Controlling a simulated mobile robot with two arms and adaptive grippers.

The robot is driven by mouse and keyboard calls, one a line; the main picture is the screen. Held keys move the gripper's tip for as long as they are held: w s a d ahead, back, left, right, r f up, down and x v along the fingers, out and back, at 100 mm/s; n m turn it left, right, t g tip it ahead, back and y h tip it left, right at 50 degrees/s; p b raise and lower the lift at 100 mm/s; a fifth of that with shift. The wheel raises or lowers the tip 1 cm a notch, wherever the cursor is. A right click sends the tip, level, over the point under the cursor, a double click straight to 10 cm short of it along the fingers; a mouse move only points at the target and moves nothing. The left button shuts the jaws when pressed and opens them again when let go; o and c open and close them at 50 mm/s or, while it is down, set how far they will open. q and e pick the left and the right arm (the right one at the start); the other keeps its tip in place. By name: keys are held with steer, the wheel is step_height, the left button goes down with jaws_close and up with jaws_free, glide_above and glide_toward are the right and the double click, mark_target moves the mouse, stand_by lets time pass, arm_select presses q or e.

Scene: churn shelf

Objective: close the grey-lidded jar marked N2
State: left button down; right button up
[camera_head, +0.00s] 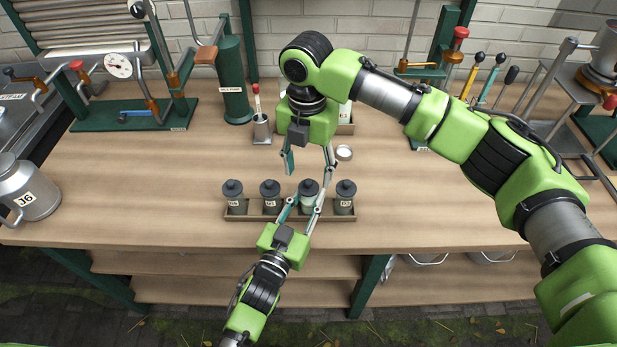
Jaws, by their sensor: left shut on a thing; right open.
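Several small grey-lidded jars stand in a row in a shallow wooden tray (355,216) on the bench. My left gripper (304,207) comes up from the front and is shut on the third jar from the left (308,199). That jar stands in the row with a dark grey lid (308,186) over its mouth. I cannot tell whether the lid is seated. Its marking is hidden or too small to read, so I cannot confirm N2. My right gripper (309,170) is open and empty, pointing down just behind and above this jar, with a finger on each side.
The neighbouring jars (270,197) stand close on both sides. A small white round dish or cap (344,153) lies behind the row. A milk can (30,190) is far left. The bench beside the tray is clear.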

step_height(320, 180, up, 8)
stand_by(0.4)
arm_select(q)
steer(key=c, duration=1.6)
jaws_free()
steer(key=shift+o, duration=0.2)
steer(key=shift+s, duration=0.1)
steer(key=shift+s+a+f, duration=0.1)
steer(key=shift+s+a, duration=0.05)
steer(key=shift+s, duration=0.15)
steer(key=v, duration=1.1)
steer(key=shift+s, duration=0.15)
